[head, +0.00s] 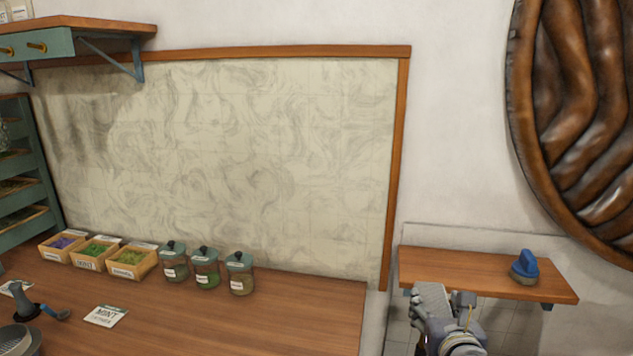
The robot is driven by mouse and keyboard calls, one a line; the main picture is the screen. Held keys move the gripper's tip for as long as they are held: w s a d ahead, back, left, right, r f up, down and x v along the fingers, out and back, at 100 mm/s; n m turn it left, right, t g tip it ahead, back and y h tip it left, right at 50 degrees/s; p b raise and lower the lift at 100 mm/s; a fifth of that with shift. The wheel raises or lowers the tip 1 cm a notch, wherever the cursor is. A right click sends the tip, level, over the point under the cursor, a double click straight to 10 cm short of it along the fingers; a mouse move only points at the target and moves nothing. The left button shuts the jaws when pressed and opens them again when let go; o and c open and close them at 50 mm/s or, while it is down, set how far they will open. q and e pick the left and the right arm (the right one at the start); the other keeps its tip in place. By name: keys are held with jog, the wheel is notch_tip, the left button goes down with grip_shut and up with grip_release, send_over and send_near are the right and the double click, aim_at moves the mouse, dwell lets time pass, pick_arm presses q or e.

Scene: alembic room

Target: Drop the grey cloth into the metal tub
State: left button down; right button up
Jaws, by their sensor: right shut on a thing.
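My right gripper (440,305) is low in the head view, right of the middle, in front of the small wall shelf. It is shut on a pale grey, ridged piece that looks like the grey cloth (431,297). The fingertips are partly hidden, so the hold shows poorly. No metal tub can be made out for sure. A round grey metal rim (14,338) is cut off at the bottom left corner, and I cannot tell what it belongs to. My left gripper is not in view.
The small wooden shelf (470,272) holds a blue-handled brush-like object (525,267). The wooden counter (270,318) carries three lidded jars (206,270), three herb boxes (97,254) and a mint card (105,316). Its front right part is clear.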

jog(key=s+a+f, duration=0.2)
jog(key=s+a, duration=0.6)
jog(key=a, duration=0.1)
jog(key=s+d+m+g+h, duration=0.1)
jog(key=s+d+m+h, duration=0.1)
jog(key=s, duration=0.7)
jog(key=shift+d+f+m+g+h, duration=0.2)
jog(key=shift+f+m+g+h, duration=0.1)
jog(key=shift+m+h, duration=0.75)
